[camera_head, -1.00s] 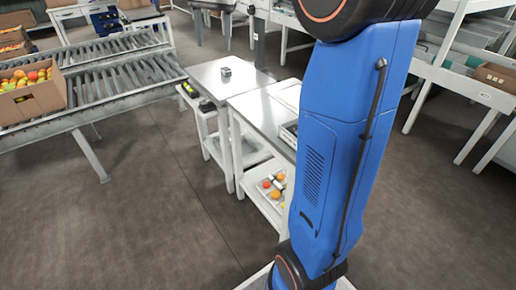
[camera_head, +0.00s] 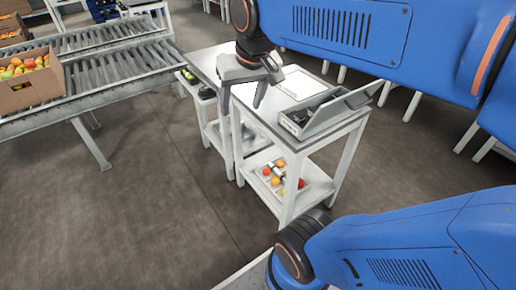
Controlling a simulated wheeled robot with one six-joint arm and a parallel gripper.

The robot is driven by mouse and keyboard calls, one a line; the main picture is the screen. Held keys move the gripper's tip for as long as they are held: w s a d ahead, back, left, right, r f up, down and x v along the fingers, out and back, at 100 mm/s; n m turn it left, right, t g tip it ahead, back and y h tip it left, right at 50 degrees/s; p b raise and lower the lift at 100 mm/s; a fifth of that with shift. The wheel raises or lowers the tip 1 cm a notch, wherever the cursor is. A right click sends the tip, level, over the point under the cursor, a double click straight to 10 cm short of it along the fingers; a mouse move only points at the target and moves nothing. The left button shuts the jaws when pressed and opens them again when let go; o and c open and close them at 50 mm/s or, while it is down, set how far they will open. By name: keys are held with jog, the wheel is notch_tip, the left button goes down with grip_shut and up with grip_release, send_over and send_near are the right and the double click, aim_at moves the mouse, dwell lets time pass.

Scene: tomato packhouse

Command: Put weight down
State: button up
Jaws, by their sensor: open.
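My gripper (camera_head: 243,96) hangs over the left part of the near white table (camera_head: 262,118), with its two grey fingers spread apart. I see nothing between the fingers. I cannot make out a weight in the current view. An open grey case (camera_head: 298,128) with a raised lid stands at the right of the near table. Its dark contents are too small to tell. The back table (camera_head: 203,60) is partly behind my gripper, and the spot where a small dark block stood is hidden.
A flat white sheet or plate (camera_head: 304,82) lies behind the case. A tray of tomatoes (camera_head: 264,173) is on the lower shelf. A roller conveyor (camera_head: 110,75) with a cardboard box (camera_head: 30,90) of tomatoes is at left. The floor in front is clear.

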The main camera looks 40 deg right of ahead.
jog(key=s+a+f+n, duration=0.1)
jog(key=s+f+n, duration=0.1)
jog(key=s+f, duration=0.6)
jog(key=shift+s+a+f+t, duration=0.15)
jog(key=shift+s+f+t, duration=0.25)
jog(key=shift+s, duration=0.1)
jog(key=shift+r, duration=0.1)
dwell(1.3)
